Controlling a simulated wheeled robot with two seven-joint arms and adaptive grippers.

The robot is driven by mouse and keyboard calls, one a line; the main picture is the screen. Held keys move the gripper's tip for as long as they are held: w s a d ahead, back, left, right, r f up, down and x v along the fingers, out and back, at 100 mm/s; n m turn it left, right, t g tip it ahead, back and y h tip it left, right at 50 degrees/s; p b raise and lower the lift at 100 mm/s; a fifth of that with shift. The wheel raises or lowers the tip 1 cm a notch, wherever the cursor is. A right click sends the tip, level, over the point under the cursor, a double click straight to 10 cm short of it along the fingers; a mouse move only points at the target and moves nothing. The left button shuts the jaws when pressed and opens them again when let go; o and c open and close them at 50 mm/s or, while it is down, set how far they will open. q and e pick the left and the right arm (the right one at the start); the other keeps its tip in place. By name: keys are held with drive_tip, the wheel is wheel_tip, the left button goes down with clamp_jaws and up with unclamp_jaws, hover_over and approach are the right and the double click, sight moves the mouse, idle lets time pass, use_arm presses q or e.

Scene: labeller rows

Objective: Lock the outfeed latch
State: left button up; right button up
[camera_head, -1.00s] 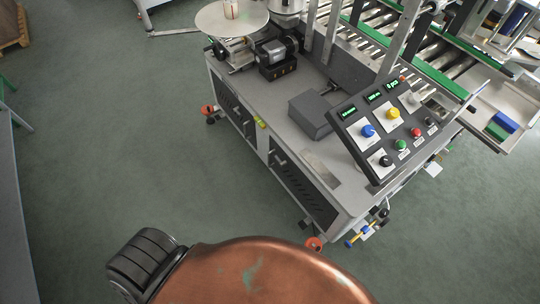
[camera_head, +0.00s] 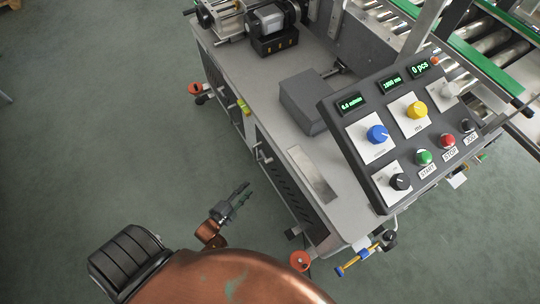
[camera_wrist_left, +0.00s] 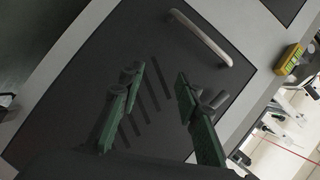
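My left gripper (camera_head: 243,190) is in the air beside the front of the grey machine cabinet. In the left wrist view its two green-padded fingers (camera_wrist_left: 158,88) are apart with nothing between them, facing a dark vented door with a metal handle (camera_wrist_left: 200,38). At the cabinet's near right corner, a small fitting with a yellow and blue bar (camera_head: 358,260) and a black knob (camera_head: 389,237) sticks out low down. I cannot tell for sure whether this is the outfeed latch, or whether it is locked. My left gripper is well left of it. My right gripper is not in view.
The tilted control panel (camera_head: 400,135) with knobs and buttons overhangs the cabinet's right end. A grey box (camera_head: 312,102) sits on the cabinet top (camera_head: 262,92). An orange caster (camera_head: 300,261) stands at the near corner. The green floor (camera_head: 100,150) on the left is clear.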

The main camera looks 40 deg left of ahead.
sight(265, 156)
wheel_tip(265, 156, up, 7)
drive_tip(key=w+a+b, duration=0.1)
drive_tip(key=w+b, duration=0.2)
drive_tip(key=b, duration=0.3)
use_arm(q)
drive_tip(key=w+a+r+m+t+b, duration=0.1)
drive_tip(key=w+r+m+t, duration=0.4)
drive_tip(key=w+r, duration=0.7)
drive_tip(key=shift+w+m+h+b, duration=0.3)
drive_tip(key=shift+w+b, duration=0.05)
drive_tip(key=shift+w, duration=0.3)
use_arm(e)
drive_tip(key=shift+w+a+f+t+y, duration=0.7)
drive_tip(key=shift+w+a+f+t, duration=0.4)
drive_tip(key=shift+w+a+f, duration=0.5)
use_arm(q)
drive_tip(key=shift+c, duration=0.6)
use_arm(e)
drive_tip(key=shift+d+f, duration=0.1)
use_arm(q)
clamp_jaws()
